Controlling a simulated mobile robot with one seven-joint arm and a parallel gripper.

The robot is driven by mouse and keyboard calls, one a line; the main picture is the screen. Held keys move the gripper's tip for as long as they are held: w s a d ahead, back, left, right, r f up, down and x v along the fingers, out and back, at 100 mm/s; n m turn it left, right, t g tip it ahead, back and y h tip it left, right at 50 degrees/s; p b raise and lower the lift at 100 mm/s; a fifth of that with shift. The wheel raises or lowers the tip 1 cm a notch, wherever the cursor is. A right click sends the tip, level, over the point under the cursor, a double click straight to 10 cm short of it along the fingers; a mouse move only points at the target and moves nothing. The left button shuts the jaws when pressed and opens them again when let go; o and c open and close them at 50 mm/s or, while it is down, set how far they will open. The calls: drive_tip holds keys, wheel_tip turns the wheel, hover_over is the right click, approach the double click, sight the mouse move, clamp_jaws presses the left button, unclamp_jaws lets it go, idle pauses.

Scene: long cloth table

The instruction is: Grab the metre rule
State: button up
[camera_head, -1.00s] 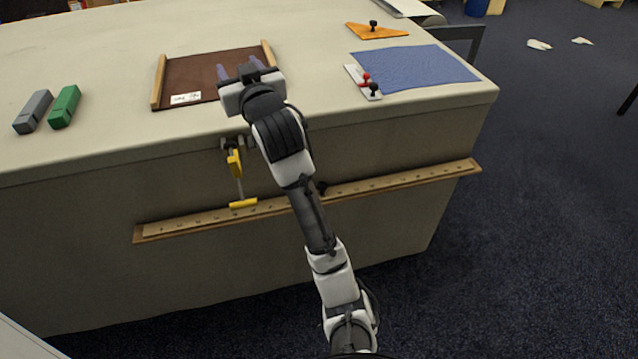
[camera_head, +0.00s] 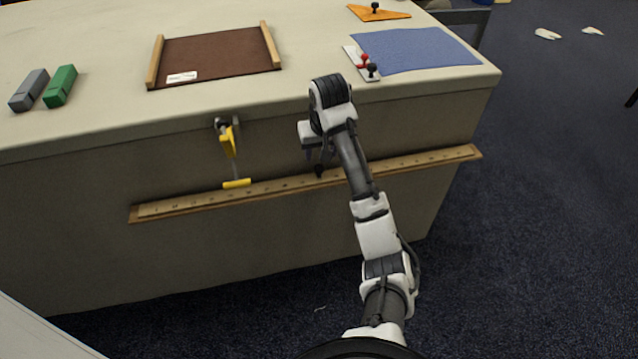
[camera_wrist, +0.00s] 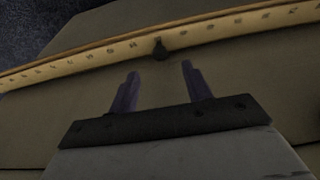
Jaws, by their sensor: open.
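The metre rule (camera_head: 270,188) is a long wooden strip with dark marks along it. It runs along the front side of the cloth table, rising to the right, with a black knob (camera_head: 319,170) at its middle. In the wrist view the rule (camera_wrist: 100,58) crosses the upper part, with the black knob (camera_wrist: 160,50) on its edge. My gripper (camera_wrist: 155,88) is open and empty there, its two purple fingers pointing toward the rule, apart from it in the picture. In the head view my gripper (camera_head: 317,157) is by the rule's middle, its fingers partly hidden by my arm.
A yellow-handled clamp (camera_head: 229,145) hangs at the table edge, its lower bar close to the rule. On the table (camera_head: 110,125) are a brown board (camera_head: 215,57), a blue cloth (camera_head: 415,50), a knobbed strip (camera_head: 362,64), an orange triangle (camera_head: 379,13), and green (camera_head: 61,86) and grey (camera_head: 30,90) blocks.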

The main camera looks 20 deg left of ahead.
sight(319, 168)
drive_tip(key=x, duration=0.8)
drive_tip(key=shift+w+a+f+p, duration=0.1)
drive_tip(key=shift+w+f+p, duration=0.2)
drive_tip(key=shift+f, duration=0.05)
drive_tip(key=shift+c, duration=0.3)
clamp_jaws()
drive_tip(key=shift+r, duration=0.1)
